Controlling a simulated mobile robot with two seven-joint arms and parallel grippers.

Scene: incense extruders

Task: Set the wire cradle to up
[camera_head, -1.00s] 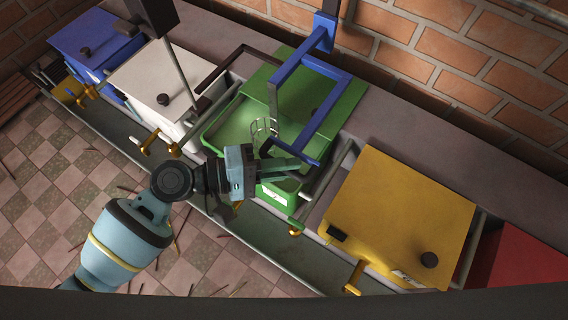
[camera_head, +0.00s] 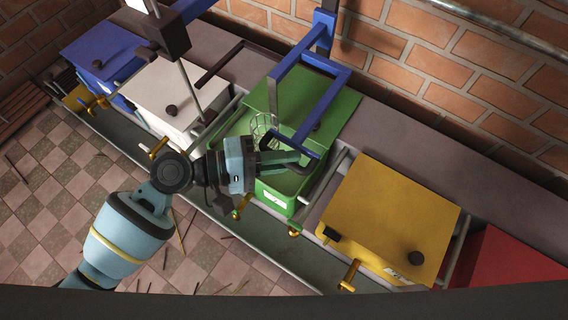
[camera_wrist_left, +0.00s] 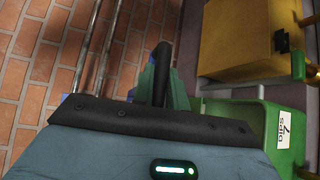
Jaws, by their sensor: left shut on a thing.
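The wire cradle (camera_head: 264,128) is a small pale wire basket beside a blue bar frame (camera_head: 333,105), above the green extruder (camera_head: 285,194). My left gripper (camera_head: 290,160) reaches in from the left, at the lower end of the frame just below the basket. It is shut on a dark curved handle, whose bend shows between the greenish fingers in the left wrist view (camera_wrist_left: 161,68). Where the handle joins the cradle is hidden by the fingers and frame. My right gripper is not in view.
A yellow extruder (camera_head: 385,215) stands to the right, with a red one (camera_head: 510,262) beyond. White (camera_head: 180,93) and blue (camera_head: 105,48) extruders stand to the left. A dark block with a thin rod (camera_head: 188,85) hangs over the white one. A brick wall (camera_head: 480,75) is behind.

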